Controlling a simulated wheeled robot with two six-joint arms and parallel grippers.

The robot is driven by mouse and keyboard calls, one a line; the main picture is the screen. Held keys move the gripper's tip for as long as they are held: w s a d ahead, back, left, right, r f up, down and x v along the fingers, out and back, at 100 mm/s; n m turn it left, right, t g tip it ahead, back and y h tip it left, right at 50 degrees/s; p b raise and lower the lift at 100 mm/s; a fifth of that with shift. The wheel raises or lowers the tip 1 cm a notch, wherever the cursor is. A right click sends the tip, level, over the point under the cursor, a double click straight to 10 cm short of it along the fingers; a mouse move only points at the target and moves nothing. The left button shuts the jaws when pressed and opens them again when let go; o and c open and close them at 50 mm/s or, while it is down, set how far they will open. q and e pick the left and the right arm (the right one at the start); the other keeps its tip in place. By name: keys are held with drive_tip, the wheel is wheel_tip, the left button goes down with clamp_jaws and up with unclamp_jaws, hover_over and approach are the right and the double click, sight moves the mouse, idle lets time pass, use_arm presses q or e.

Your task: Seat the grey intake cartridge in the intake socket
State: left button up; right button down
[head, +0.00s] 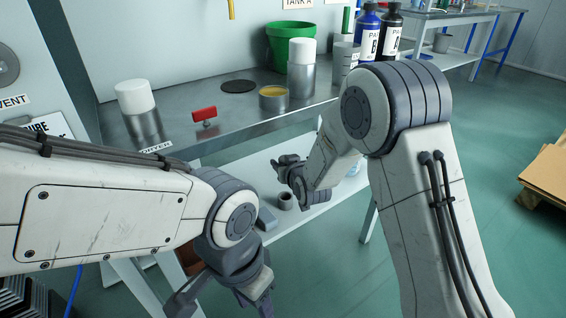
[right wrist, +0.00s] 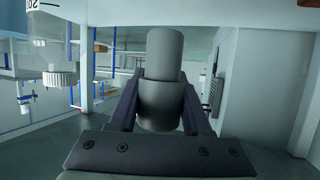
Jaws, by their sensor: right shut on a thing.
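My right gripper (right wrist: 160,100) is shut on a grey cylinder, which I take as the grey intake cartridge (right wrist: 165,56). It has a narrower section beyond a wider one between the fingers. In the head view my right gripper (head: 288,172) is low, beyond the bench's front edge and over the lower shelf. A small grey cup-like end (head: 286,201) shows just below it; I cannot tell whether this is the held cartridge. My left gripper (head: 222,298) hangs at the bottom with its fingers apart and appears empty. I cannot make out the intake socket.
The metal bench (head: 180,128) carries two white-topped canisters (head: 135,97), a red-handled part (head: 204,114), a tin (head: 273,98), a green bucket (head: 291,42) and paint bottles (head: 366,34). A pale lower shelf (head: 262,168) lies under it. Open floor is at right.

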drive_tip(key=c, duration=1.3)
unclamp_jaws()
clamp_jaws()
drive_tip(key=shift+f+b, duration=1.95)
drive_tip(key=shift+f, duration=0.55)
